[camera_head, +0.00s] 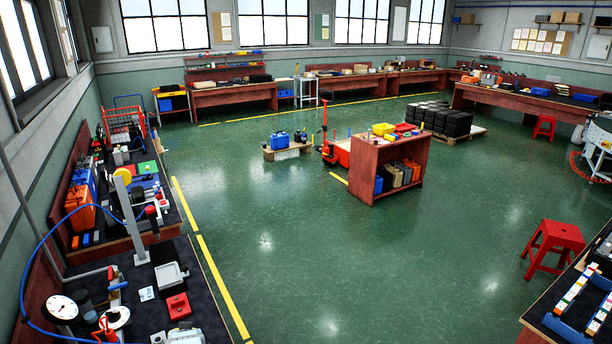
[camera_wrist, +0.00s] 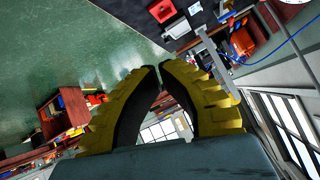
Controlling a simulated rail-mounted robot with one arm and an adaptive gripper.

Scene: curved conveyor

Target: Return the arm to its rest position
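My gripper (camera_wrist: 158,68) shows in the wrist view, with two yellow ribbed fingers and dark inner pads. The fingertips come together, and the open space lower between the fingers shows only the room's background. Nothing is held. The wrist picture is tilted, with workbench items at its top and windows at the lower right. My arm and gripper are not seen in the head view, so the arm's overall pose is hidden.
A cluttered workbench (camera_head: 215,318) runs along the left. A red shelf unit (camera_head: 360,172) stands mid-room, with a pallet of black crates (camera_head: 440,118) behind. A red stool (camera_head: 553,245) and another bench stand at right. The green floor (camera_head: 300,240) between is clear.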

